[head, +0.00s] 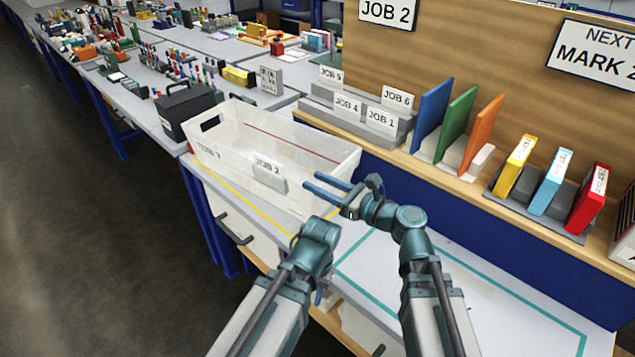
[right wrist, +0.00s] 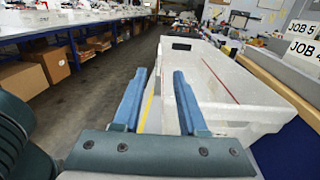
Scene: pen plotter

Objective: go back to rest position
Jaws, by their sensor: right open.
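My right gripper (head: 324,188) points left in the head view, its two blue fingers apart with nothing between them. It is by the near right corner of the white bin (head: 240,128), and I cannot tell whether it touches. In the right wrist view its fingers (right wrist: 158,75) are spread and empty, with the bin ahead and to the right. My left arm is bent at the bottom middle of the head view. Only a bit of blue shows below its wrist, so its fingers are mostly hidden. A JOB 2 card (head: 269,172) is in the bin's near part.
A dark box (head: 187,110) stands behind the bin. Job card holders (head: 355,112), coloured panels (head: 455,130) and yellow, light blue and red packs (head: 553,182) line the right shelf. A teal-outlined area (head: 480,300) on the bench looks clear. Open floor (head: 70,220) lies left.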

